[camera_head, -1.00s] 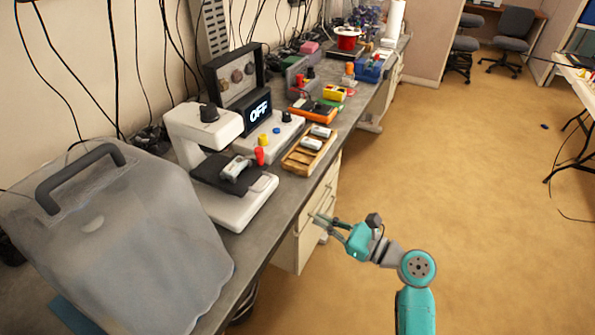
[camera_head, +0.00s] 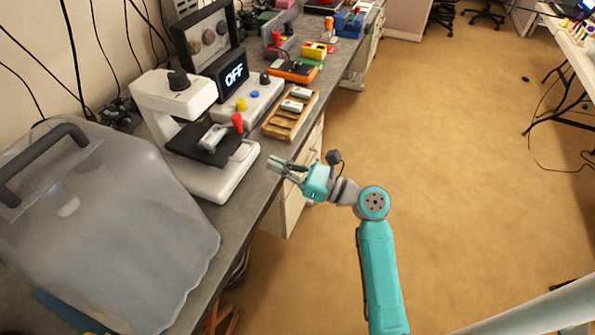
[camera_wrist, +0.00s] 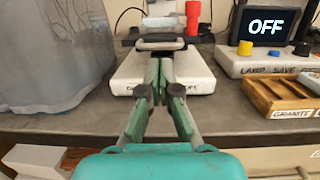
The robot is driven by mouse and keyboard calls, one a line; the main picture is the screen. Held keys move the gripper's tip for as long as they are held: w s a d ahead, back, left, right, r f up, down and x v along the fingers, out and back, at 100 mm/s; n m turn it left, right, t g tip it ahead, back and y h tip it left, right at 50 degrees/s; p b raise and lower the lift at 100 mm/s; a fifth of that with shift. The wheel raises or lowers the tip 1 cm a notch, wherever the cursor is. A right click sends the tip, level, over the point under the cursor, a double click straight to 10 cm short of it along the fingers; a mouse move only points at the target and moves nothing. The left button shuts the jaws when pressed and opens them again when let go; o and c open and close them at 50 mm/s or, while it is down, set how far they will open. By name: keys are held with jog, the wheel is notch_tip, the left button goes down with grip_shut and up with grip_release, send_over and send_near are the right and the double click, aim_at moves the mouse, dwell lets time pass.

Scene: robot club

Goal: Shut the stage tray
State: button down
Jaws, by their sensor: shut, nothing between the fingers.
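The stage tray (camera_head: 187,143) is a dark flat plate on a white instrument (camera_head: 212,178). It juts out from under the instrument's head toward the bench front, with a small grey-white piece (camera_head: 213,137) lying on it. In the wrist view the tray's front handle (camera_wrist: 161,45) is a pale bar straight ahead. My gripper (camera_head: 275,166) is shut and empty, just in front of the bench edge and apart from the tray. In the wrist view its fingertips (camera_wrist: 160,72) show below the handle, pointing toward the white base.
A translucent grey cover (camera_head: 110,225) with a handle stands left of the instrument. A red knob (camera_head: 237,122) is beside the tray. To the right are a console with an OFF screen (camera_head: 235,75) and a wooden sample rack (camera_head: 281,123).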

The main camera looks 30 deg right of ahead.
aim_at(247, 151)
jog(key=x, duration=0.4)
jog(key=shift+w+a, duration=0.1)
jog(key=shift+a, duration=0.05)
jog(key=shift+x, duration=1.55)
jog(key=shift+f, duration=0.2)
jog(key=shift+w, duration=0.1)
